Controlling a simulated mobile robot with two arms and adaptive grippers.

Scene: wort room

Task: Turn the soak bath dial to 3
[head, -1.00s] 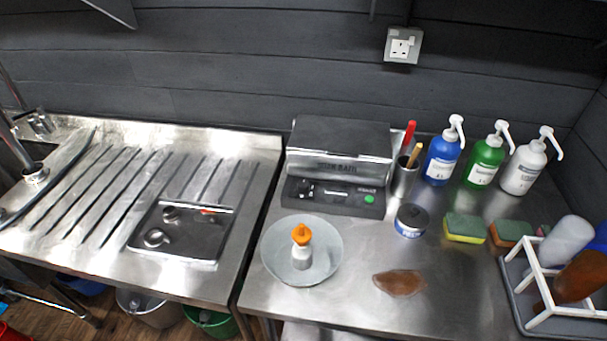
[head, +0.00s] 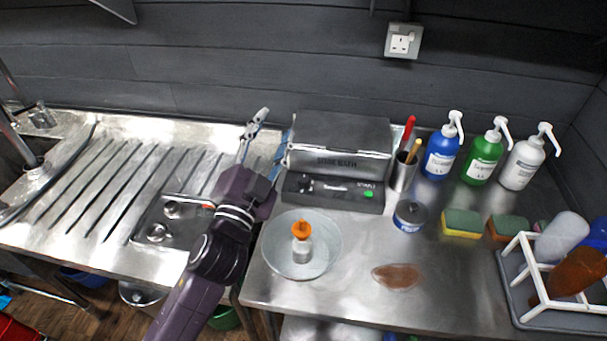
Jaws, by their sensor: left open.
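The soak bath (head: 338,148) is a steel box with a dark front panel, standing at the back of the right-hand steel table. Its small dark dial (head: 305,186) is at the left end of the panel; its setting is too small to read. A green button (head: 368,194) is at the panel's right end. My left gripper (head: 275,135) is open and empty, with its fingers pointing to the back wall, just left of the soak bath and apart from the dial. My right gripper is not in view.
A glass dish (head: 275,250) with an orange-capped bottle (head: 301,240) stands in front of the bath. A tool cup (head: 402,175), a round tin (head: 410,215) and pump bottles (head: 482,158) stand to the right. A brown patch (head: 397,276) lies on the table front.

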